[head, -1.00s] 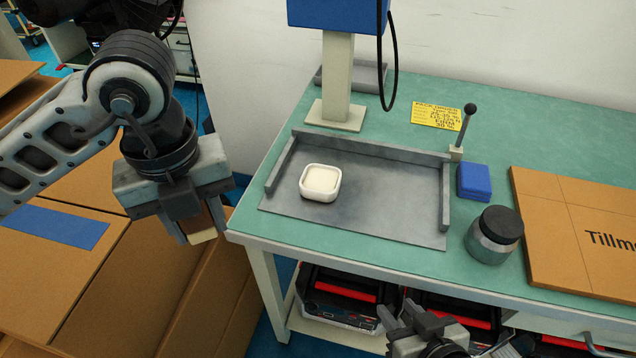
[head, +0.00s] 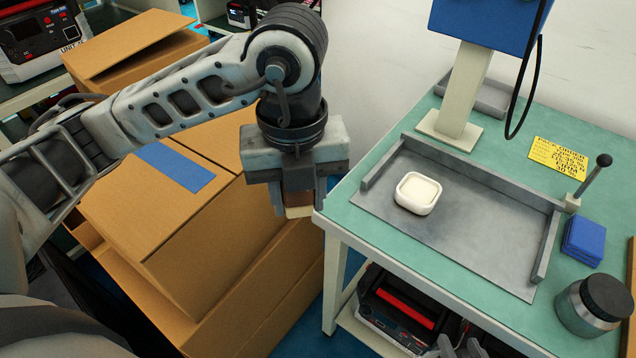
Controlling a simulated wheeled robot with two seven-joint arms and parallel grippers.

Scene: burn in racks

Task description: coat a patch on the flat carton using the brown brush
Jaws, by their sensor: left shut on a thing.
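My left gripper (head: 298,198) is shut on the brown brush (head: 299,201), just left of the bench corner. The brush's pale bristle end points down, and most of its body is hidden between the fingers. A flat brown carton (head: 632,262) shows only as a sliver at the right edge, on the bench. A white square dish (head: 418,193) with a cream-coloured filling sits on the grey metal tray (head: 470,245). My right gripper (head: 458,347) only just shows at the bottom edge, and its fingers cannot be made out clearly.
Brown boxes (head: 165,240), one with a blue strip, are stacked left of the bench. A grey jar (head: 592,305), a blue block (head: 583,241), a lever (head: 590,180) and a yellow card (head: 560,157) stand or lie on the green bench. A blue-headed post (head: 462,95) rises behind the tray.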

